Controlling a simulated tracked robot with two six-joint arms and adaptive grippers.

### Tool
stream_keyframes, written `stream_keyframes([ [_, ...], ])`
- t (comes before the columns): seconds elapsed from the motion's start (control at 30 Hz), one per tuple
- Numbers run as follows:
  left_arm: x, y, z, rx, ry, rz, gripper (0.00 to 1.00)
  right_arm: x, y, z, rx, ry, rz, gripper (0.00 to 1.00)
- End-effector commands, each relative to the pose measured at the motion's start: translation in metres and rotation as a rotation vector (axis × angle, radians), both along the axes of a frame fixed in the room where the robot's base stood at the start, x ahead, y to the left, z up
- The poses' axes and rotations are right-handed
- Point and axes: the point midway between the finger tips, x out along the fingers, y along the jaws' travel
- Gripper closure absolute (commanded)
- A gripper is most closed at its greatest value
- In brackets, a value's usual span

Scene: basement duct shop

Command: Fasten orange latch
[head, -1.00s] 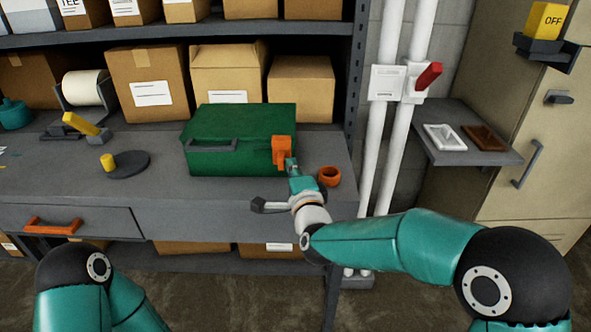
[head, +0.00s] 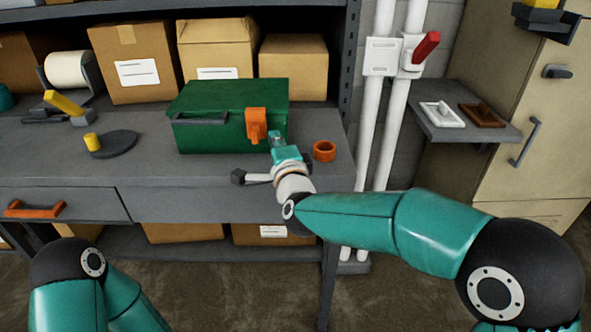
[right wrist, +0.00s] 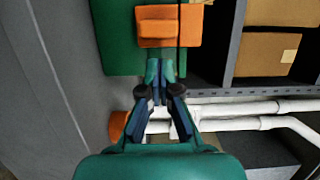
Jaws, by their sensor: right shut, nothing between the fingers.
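The green box (head: 215,138) stands on the bench with its lid down and a grey handle on its front. The orange latch (head: 256,121) is on the right part of the box front and hangs over the lid edge; I cannot tell whether it is fastened. My right gripper (head: 277,138) is shut and empty, just right of and in front of the latch. In the right wrist view its fingertips (right wrist: 160,68) are together, a short gap from the latch (right wrist: 168,26), over the green box (right wrist: 115,45). My left gripper is out of view; only part of its arm shows.
An orange ring (head: 324,151) sits on the bench close to the right of my gripper. A dark disc with a yellow knob (head: 112,144) and a yellow-handled tool (head: 68,107) lie left. Cardboard boxes (head: 215,52) stand behind. White pipes (head: 385,130) run on the right.

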Motion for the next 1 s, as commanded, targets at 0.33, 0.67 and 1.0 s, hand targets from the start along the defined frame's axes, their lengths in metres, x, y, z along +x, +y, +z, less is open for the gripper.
stream_keyframes([
  [0.33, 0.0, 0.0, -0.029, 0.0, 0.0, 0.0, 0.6, -0.058, -0.029, -0.002, 0.002, 0.0, 0.002, 1.0],
  [0.67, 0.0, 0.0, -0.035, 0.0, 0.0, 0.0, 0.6, -0.094, -0.038, -0.001, 0.002, 0.0, 0.001, 1.0],
  [1.0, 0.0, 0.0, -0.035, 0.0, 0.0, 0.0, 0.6, -0.096, -0.039, -0.001, 0.002, 0.001, 0.001, 1.0],
])
